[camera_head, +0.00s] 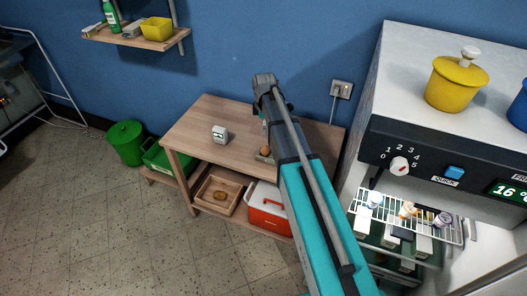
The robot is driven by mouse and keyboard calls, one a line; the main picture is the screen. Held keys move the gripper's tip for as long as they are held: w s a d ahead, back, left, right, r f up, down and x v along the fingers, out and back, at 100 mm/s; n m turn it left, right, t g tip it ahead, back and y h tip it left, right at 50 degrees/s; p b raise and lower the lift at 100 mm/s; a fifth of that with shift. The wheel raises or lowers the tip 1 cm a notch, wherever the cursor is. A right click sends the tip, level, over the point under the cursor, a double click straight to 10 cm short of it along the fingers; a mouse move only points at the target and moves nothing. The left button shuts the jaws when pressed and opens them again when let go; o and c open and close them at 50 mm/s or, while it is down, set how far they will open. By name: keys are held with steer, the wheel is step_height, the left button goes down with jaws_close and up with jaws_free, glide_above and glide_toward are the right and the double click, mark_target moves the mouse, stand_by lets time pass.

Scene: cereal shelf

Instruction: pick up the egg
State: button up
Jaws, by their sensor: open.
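A small brown, rounded thing that looks like the egg (265,150) is on the wooden table (200,120), right beside my arm's left edge. A small grey piece (262,158) shows just below it; I cannot tell what it is. My arm crosses the table from the lower right and bends at its top near the wall. My gripper is hidden behind my own arm, so its place relative to the egg does not show.
A small white box-like object (220,134) stands on the table. Below are a wooden tray (206,205) holding a brown item and a red-and-white cooler (266,217). A white appliance (395,60) stands right, with an extended wire rack (375,222). Floor at left is clear.

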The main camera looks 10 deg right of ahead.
mark_target(265, 149)
steer(key=shift+f, duration=0.15)
step_height(265, 149, down, 8)
steer(key=b, duration=0.8)
steer(key=shift+f+b, duration=0.15)
steer(key=shift+b, duration=0.15)
steer(key=shift+f, duration=0.1)
steer(key=shift+d+f+b, duration=0.15)
steer(key=shift+f+b, duration=1.15)
steer(key=shift+d+f+b, duration=0.1)
steer(key=shift+f+b, duration=1.15)
steer(key=shift+b, duration=0.05)
steer(key=shift+c, duration=0.3)
steer(key=c, duration=1.2)
steer(key=shift+w+r, duration=0.1)
steer(key=shift+r, duration=0.05)
